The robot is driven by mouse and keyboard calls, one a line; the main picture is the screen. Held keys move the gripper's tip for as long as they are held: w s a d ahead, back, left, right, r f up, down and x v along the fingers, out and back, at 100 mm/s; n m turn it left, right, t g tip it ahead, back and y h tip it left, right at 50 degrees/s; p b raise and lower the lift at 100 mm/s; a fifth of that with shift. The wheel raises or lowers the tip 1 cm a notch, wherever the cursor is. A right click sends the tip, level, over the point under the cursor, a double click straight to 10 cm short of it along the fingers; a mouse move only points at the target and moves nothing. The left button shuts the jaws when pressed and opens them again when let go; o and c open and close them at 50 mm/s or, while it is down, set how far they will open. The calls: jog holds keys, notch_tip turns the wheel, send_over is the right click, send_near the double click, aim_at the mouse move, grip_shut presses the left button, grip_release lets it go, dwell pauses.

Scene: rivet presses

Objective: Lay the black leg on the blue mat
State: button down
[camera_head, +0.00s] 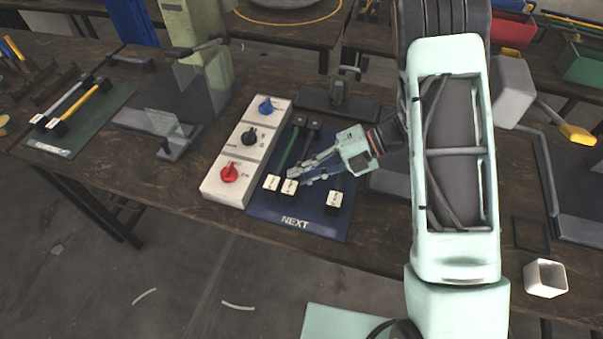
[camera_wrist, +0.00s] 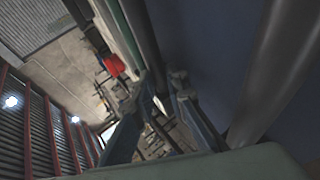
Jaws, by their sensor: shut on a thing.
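The blue mat (camera_head: 262,213), marked NEXT, lies on the wooden bench. My gripper (camera_head: 297,175) is over the mat, shut on a dark rod, the black leg (camera_head: 308,140), whose pale labelled end block (camera_head: 289,187) is at the mat's front. In the wrist view the black leg (camera_wrist: 143,45) runs between the fingers (camera_wrist: 163,95). The leg is on or just above the mat; I cannot tell which. A green leg (camera_head: 288,150) lies close on its left. Another dark leg (camera_head: 334,200) lies on its right, partly hidden by my gripper.
A white control box (camera_head: 227,187) with blue, black and red knobs stands left of the mat. A small press (camera_head: 339,92) stands behind it. A green mat (camera_head: 105,105) with tools lies at far left. A white open box (camera_head: 545,278) is at the lower right.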

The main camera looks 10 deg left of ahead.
jog(key=c, duration=2.2)
grip_release()
jog(key=shift+w+d+r, duration=0.1)
jog(key=shift+d+r, duration=0.05)
jog(key=shift+d, duration=0.05)
jog(key=v, duration=1.1)
jog(key=shift+w+d+r, duration=0.1)
jog(key=shift+d, duration=0.15)
